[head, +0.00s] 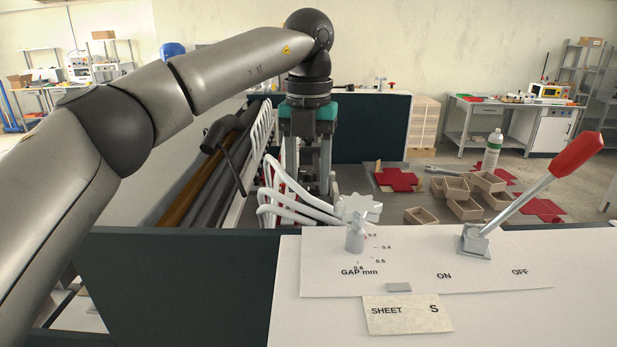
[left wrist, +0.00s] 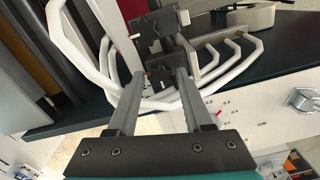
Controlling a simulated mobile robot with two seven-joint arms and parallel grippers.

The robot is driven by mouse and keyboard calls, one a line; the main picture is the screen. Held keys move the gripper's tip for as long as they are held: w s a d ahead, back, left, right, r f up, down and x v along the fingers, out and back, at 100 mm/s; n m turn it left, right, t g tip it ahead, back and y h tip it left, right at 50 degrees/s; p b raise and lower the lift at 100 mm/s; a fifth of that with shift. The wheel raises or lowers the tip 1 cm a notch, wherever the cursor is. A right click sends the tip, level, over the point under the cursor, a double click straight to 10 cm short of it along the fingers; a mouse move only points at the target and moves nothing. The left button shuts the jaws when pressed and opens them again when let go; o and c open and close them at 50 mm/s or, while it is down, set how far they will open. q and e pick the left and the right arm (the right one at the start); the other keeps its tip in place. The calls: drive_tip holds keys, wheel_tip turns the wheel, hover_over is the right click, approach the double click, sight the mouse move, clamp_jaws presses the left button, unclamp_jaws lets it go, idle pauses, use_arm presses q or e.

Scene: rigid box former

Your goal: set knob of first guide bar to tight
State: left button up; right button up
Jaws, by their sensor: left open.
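My left gripper (head: 308,185) points down beyond the panel, among white curved guide bars (head: 292,205), with its two grey fingers apart. In the left wrist view its fingers (left wrist: 158,80) are spread, with dark blocks (left wrist: 150,30) at and just past their tips. The white bars (left wrist: 70,50) run around and behind these blocks. I cannot tell which bar is the first one, nor make out its knob or the knob's setting. Whether the fingers touch the blocks is unclear. My right gripper is not in view.
A white panel (head: 315,285) in front carries a star-shaped gap knob (head: 357,207) and a red-handled lever (head: 577,156). A black handle (head: 222,140) stands left of my gripper.

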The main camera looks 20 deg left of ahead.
use_arm(q)
clamp_jaws()
idle(0.3)
idle(0.3)
drive_tip(key=m+p, duration=0.3)
drive_tip(key=m, duration=0.1)
drive_tip(key=shift+r, duration=0.15)
drive_tip(key=m+p, duration=0.2)
drive_tip(key=m, duration=0.2)
drive_tip(key=shift+p, duration=0.3)
drive_tip(key=m+p, duration=0.1)
drive_tip(key=m, duration=0.4)
drive_tip(key=shift+p, duration=0.3)
drive_tip(key=m+p, duration=0.1)
drive_tip(key=m, duration=0.3)
drive_tip(key=shift+m, duration=0.4)
